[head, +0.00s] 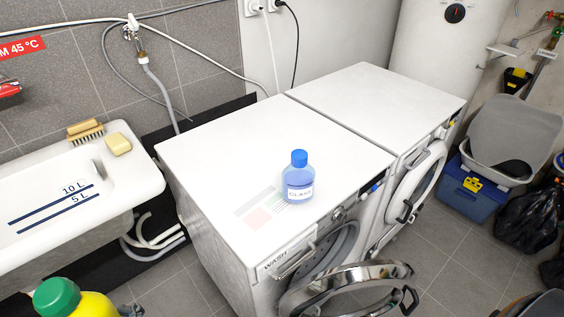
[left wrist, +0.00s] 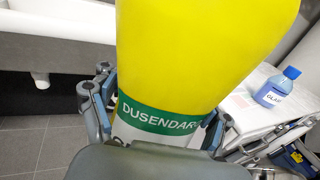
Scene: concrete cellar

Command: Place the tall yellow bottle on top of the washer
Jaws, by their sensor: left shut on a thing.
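The tall yellow bottle (head: 95,306) with a green cap shows at the bottom left edge of the head view, its lower part cut off. In the left wrist view the bottle (left wrist: 200,50) fills the middle, with a green band reading "DUSENDAR". My left gripper (left wrist: 160,112) is shut on it, with fingers on both sides. The washer (head: 215,150) is the left white machine, marked "WASH", with its round door open at the front. The bottle is left of the washer and in front of the sink. My right gripper is in neither view.
A blue bottle (head: 299,180) stands near the washer top's front edge, beside a printed label (head: 262,208). The rest of that top is clear. A second white machine (head: 375,95) adjoins on the right. A sink (head: 150,180) with a brush (head: 86,131) and soap (head: 118,145) is at left.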

